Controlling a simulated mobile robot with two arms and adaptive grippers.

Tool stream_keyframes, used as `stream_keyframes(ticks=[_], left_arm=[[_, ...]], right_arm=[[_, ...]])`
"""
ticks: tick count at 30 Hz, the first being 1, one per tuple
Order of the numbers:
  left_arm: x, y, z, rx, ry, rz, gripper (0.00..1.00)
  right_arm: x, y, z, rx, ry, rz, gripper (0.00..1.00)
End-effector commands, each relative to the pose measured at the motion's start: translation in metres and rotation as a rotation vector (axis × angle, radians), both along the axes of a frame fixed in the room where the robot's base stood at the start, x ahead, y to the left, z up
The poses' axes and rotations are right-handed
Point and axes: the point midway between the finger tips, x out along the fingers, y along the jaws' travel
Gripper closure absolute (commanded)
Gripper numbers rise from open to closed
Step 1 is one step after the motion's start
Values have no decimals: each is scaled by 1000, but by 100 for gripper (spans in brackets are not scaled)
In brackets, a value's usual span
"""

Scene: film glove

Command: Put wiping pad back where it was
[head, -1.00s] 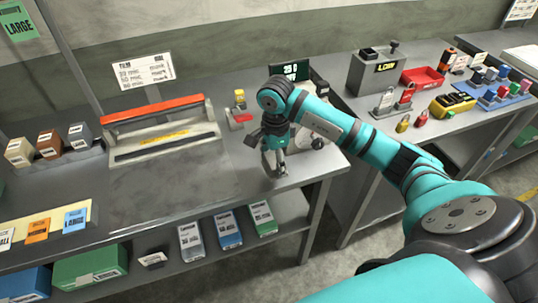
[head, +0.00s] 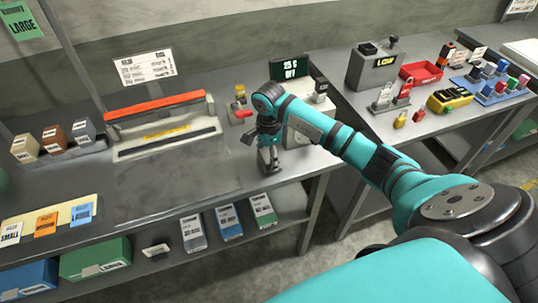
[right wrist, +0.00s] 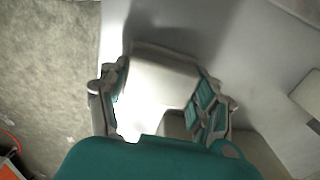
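My right gripper (head: 269,164) hangs fingers-down low over the right part of the grey workbench (head: 190,185), close to its front edge. In the right wrist view, the fingers (right wrist: 160,100) stand apart with a pale, blocky piece between them, which looks like the wiping pad (right wrist: 163,80). Both fingers appear to meet its sides. In the head view the pad is too small and too covered by the gripper to make out clearly. Whether it touches the bench I cannot tell. My left gripper is out of view.
A sealer with a red bar (head: 155,106) stands left of the gripper. A display (head: 290,68) and a pale device (head: 303,118) stand behind it. Size cards (head: 46,222) lie front left. A second bench (head: 425,135) holds padlocks and a red tray (head: 421,73). Bench space before the sealer is clear.

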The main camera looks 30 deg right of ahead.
Motion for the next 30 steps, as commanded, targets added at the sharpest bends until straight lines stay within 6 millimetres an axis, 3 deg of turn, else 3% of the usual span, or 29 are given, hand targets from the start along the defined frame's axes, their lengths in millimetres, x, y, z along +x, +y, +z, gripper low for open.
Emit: stream_keyframes(ticks=[1, 6, 17, 20, 30], left_arm=[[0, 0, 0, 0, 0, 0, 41], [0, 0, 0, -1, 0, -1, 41], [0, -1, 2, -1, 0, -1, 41], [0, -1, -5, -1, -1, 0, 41], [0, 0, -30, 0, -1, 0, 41]], right_arm=[[0, 0, 0, 0, -1, 0, 31], [0, 0, 0, 0, 0, 0, 12], [1, 0, 6, 1, -2, 0, 12], [2, -1, 18, 0, -5, 0, 12], [2, -1, 90, -1, -6, 0, 12]])
